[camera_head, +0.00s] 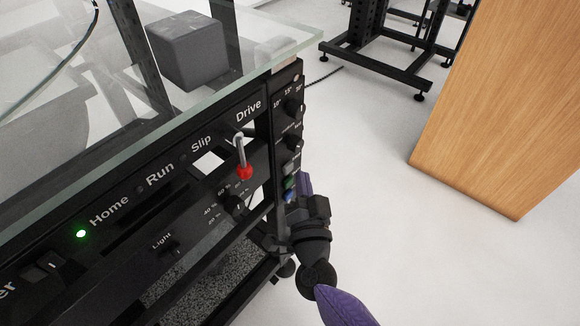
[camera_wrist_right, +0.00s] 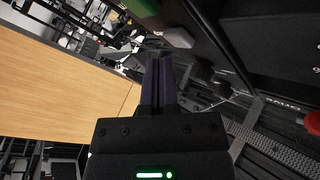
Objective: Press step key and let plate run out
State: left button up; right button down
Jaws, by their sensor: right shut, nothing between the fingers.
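The black control console has a front panel (camera_head: 120,215) with the words Home, Run, Slip and Drive, and a narrow side panel (camera_head: 287,125) with knobs and small coloured keys. A green key (camera_head: 289,183) and a blue key (camera_head: 289,196) show there; I cannot read which is the step key. My right gripper (camera_head: 304,184) is shut and empty, its purple fingers beside these keys. In the right wrist view the shut fingers (camera_wrist_right: 160,70) point toward a pale key (camera_wrist_right: 178,38), with a green key (camera_wrist_right: 140,7) nearby. Contact cannot be told. My left gripper is out of view.
A glass top (camera_head: 285,45) carries a dark grey cube (camera_head: 187,50). A red-knobbed lever (camera_head: 244,172) sticks out under Drive. A green lamp (camera_head: 81,233) is lit near Home. A wooden block (camera_head: 510,110) stands at right, with clear floor between.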

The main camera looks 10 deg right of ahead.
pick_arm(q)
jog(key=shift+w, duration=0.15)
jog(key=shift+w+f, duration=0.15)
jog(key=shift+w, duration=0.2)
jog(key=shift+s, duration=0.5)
pick_arm(e)
jog(key=shift+w+a, duration=0.1)
jog(key=shift+w, duration=0.05)
jog(key=shift+w+a, duration=0.15)
jog(key=shift+w, duration=0.05)
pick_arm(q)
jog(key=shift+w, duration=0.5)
